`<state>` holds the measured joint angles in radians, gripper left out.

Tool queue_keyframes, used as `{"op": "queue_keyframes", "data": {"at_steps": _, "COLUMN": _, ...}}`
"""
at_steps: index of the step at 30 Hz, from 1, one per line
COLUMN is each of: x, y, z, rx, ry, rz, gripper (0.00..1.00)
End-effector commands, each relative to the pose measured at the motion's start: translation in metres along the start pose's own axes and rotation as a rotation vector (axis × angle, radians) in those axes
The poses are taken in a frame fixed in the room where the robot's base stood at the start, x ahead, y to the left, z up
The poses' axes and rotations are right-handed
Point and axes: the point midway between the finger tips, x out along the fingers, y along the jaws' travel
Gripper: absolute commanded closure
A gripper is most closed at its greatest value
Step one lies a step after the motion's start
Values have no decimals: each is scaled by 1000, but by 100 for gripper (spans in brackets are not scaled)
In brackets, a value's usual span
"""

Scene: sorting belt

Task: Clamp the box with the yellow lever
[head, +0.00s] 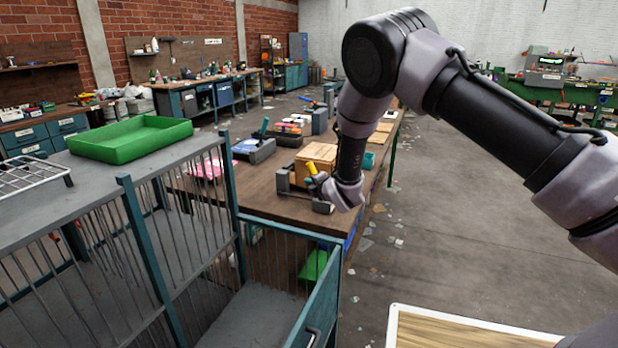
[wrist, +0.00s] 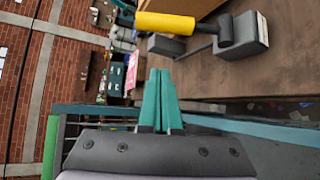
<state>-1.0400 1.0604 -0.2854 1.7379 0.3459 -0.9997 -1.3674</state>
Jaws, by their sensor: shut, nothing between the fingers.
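The wooden box (head: 319,153) stands on the near end of the brown workbench, in a grey clamp (head: 283,178). The clamp's yellow lever (head: 311,169) shows just beside my gripper (head: 322,186). In the wrist view the yellow lever (wrist: 165,23) lies across the top, joined to a dark hub beside a grey clamp block (wrist: 250,34). A strip of the box (wrist: 185,5) shows behind it. My gripper's teal fingers (wrist: 159,75) are shut and empty, apart from the lever in that view. My wrist hides part of the clamp in the head view.
The brown workbench (head: 270,205) carries another grey clamp with a blue lever (head: 264,128) farther back. A teal-railed cage (head: 135,235) stands at the left, with a green tray (head: 130,138) on the grey top beside it. Open floor (head: 450,220) lies to the right.

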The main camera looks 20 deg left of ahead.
Motion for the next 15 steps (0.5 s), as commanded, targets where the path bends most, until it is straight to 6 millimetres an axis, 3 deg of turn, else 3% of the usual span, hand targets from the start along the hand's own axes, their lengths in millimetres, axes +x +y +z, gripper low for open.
{"op": "queue_keyframes", "data": {"at_steps": 8, "x": 7, "y": -1, "z": 1, "rx": 3, "ry": -1, "rz": -1, "gripper": 100}}
{"op": "queue_keyframes", "data": {"at_steps": 15, "x": 48, "y": -1, "z": 1, "rx": 3, "ry": -1, "rz": -1, "gripper": 100}}
